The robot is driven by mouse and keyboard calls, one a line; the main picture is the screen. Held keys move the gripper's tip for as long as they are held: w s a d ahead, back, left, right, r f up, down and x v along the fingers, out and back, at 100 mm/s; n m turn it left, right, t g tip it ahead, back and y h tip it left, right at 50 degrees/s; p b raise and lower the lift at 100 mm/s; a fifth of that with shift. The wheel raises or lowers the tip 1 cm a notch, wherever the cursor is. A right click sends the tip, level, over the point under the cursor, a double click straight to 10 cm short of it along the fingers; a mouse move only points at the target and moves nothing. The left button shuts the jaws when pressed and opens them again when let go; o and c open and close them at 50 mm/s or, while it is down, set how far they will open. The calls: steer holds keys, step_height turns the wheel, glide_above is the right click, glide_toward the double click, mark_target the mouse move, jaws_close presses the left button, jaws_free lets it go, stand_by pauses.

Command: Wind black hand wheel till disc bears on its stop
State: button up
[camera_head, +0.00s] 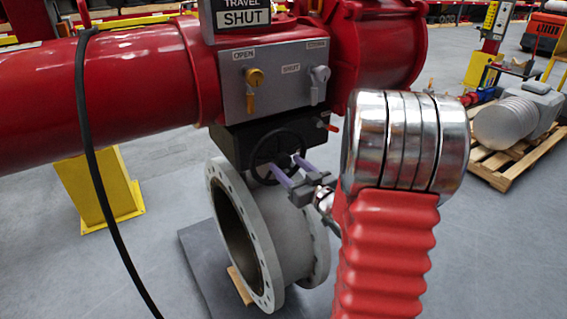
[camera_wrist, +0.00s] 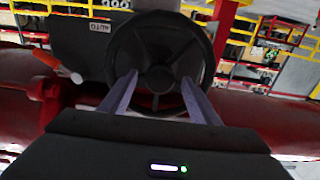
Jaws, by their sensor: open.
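The black hand wheel (camera_head: 277,152) sits on the front of a black gearbox (camera_head: 238,148) under the red actuator. It also fills the upper middle of the wrist view (camera_wrist: 160,52), with its rim, spokes and hub facing me. My gripper (camera_head: 288,168) is at the wheel, its two purple fingers apart. In the wrist view the open fingers (camera_wrist: 160,84) reach over the lower part of the wheel on either side of the hub. I cannot tell whether they touch it. The grey flanged valve body (camera_head: 240,225) stands below; the disc and its stop are not clearly visible.
A panel (camera_head: 278,82) with a yellow lever (camera_head: 254,90) and a grey lever (camera_head: 319,84) is above the wheel. A red-tipped lever (camera_head: 329,127) projects nearby. A black cable (camera_head: 95,170) hangs at left. A pallet (camera_head: 508,158) stands at right; floor between is clear.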

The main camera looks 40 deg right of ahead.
steer(key=shift+w, duration=1.35)
steer(key=shift+c, duration=0.2)
